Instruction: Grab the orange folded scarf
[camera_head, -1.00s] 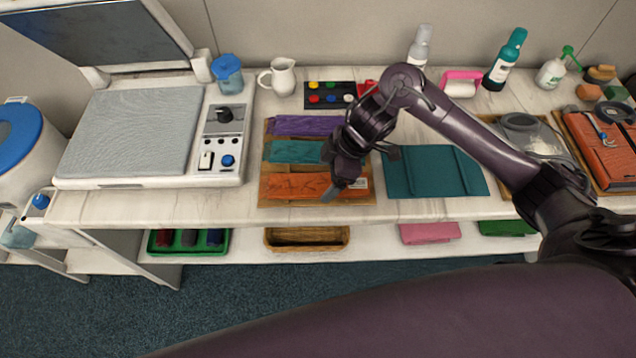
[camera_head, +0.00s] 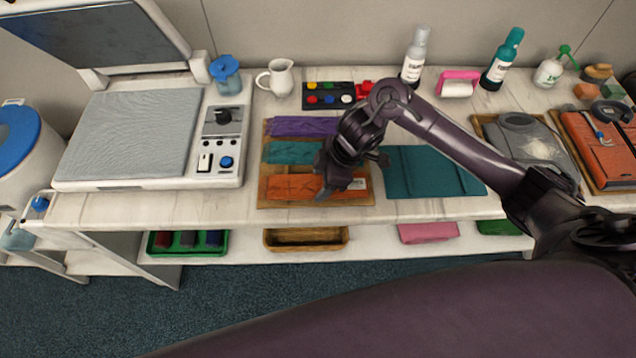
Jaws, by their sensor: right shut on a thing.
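The orange folded scarf (camera_head: 292,187) lies at the front of a brown board (camera_head: 262,203) on the bench, with a white label at its right end. A teal folded cloth (camera_head: 288,152) and a purple one (camera_head: 302,126) lie behind it on the same board. My right gripper (camera_head: 324,188) is down at the right part of the orange scarf and shut on it. The wrist hides part of the scarf and the contact. My left gripper is not in view.
A heat press (camera_head: 130,135) stands to the left. A flat teal piece (camera_head: 425,172) lies to the right of the board. A white pitcher (camera_head: 280,77) and a paint palette (camera_head: 328,96) are behind. The lower shelf holds a basket (camera_head: 306,237).

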